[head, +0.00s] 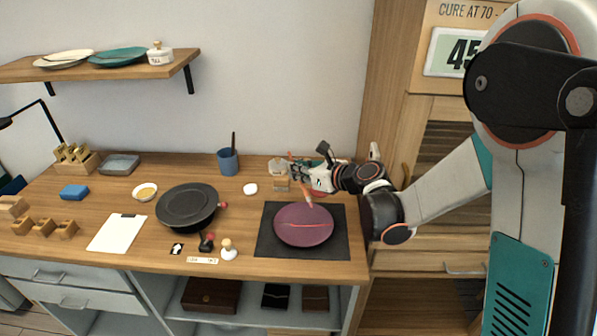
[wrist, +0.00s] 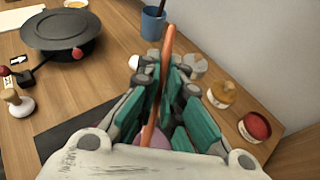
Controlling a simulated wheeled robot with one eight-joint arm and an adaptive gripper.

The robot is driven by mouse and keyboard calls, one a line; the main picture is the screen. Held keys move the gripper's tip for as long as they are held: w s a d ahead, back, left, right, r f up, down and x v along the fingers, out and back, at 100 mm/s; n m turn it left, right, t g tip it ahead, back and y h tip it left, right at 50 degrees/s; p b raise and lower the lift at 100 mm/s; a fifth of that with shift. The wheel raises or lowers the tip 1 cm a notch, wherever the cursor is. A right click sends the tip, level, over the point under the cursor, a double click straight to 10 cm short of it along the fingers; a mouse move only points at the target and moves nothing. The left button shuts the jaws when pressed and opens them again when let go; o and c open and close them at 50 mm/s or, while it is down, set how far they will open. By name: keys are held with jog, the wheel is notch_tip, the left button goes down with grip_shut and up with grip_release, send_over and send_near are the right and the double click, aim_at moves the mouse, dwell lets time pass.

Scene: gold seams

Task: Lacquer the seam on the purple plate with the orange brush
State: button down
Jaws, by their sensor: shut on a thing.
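The purple plate (head: 285,235) lies on a dark mat (head: 334,246) on the bench. A thin reddish seam (head: 305,225) runs across it from left to right. My gripper (head: 303,174) is behind and above the plate, shut on the orange brush (head: 308,192). The brush points down toward the plate's far edge; I cannot tell whether its tip touches. In the wrist view the brush (wrist: 167,50) stands between the fingers of my gripper (wrist: 160,92). There the plate (wrist: 152,140) is mostly hidden behind the gripper.
A black lidded pan (head: 187,206), stamps (head: 228,250) and a white sheet (head: 117,232) lie left of the mat. A blue cup (head: 228,161) stands at the back. In the wrist view, a red jar (wrist: 255,127) and an ochre jar (wrist: 222,93) stand right of my gripper.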

jog(key=shift+r+p, duration=0.7)
jog(key=shift+r, duration=0.45)
